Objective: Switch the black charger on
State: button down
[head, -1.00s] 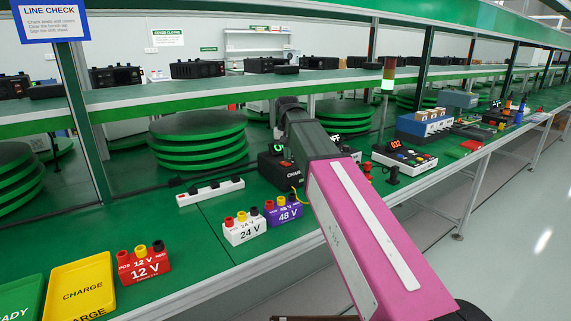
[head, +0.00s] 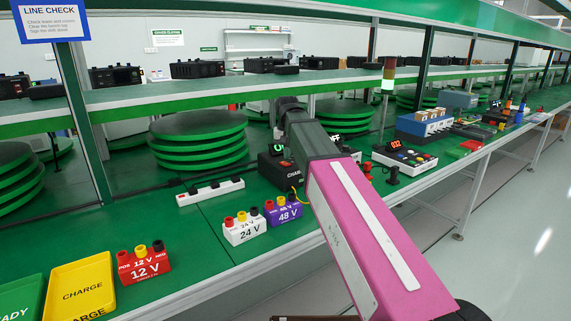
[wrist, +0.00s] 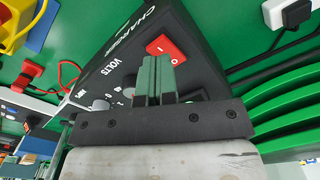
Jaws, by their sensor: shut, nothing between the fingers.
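The black charger (head: 270,170) stands on the green bench behind my forearm, which hides part of it. A green lit mark shows near its top. In the wrist view the charger's black face (wrist: 115,55) carries the words CHARGE and VOLTS. Its red rocker switch (wrist: 165,48) has white I and O marks; I cannot tell which side is pressed. My gripper (wrist: 156,62) is shut and empty, its fingertips close by the switch's lower edge. I cannot tell whether they touch it. Small knobs lie left of the fingers.
A white power strip (head: 210,191) lies left of the charger. The 24 V (head: 244,231) and 48 V (head: 284,212) terminal blocks stand in front. Farther left are a red 12 V block (head: 144,264) and a yellow tray (head: 80,280). Green round turntables (head: 198,140) stand behind.

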aim_at(287, 164)
jog(key=shift+f, duration=1.25)
dwell(1.4)
jog(key=shift+r, duration=3.5)
